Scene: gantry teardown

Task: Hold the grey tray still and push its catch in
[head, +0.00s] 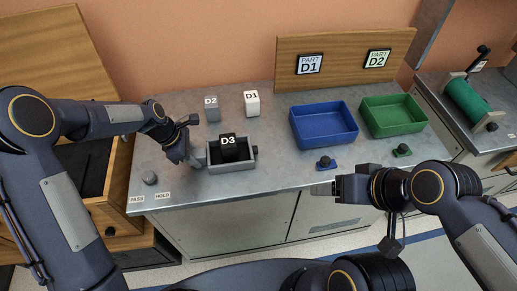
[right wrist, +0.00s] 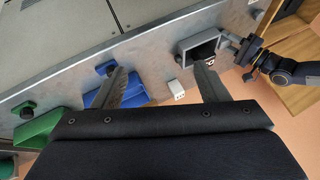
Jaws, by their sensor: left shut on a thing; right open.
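The grey tray (head: 232,169) stands near the front edge of the bench with a black block marked D3 (head: 228,150) in it. A small dark knob, seemingly its catch (head: 255,150), sticks out of its right side. My left gripper (head: 199,161) is shut on the tray's left side. My right gripper (head: 322,188) is open and empty at the bench's front edge, right of the tray and apart from it. In the right wrist view the tray (right wrist: 187,45) and catch (right wrist: 178,57) show beyond the open fingers (right wrist: 160,88).
A blue bin (head: 322,140) and a green bin (head: 395,131) stand to the right, each with a small knobbed block in front. A grey block D2 (head: 212,114) and a white block D1 (head: 252,109) stand behind the tray. A grey knob (head: 149,178) is at front left.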

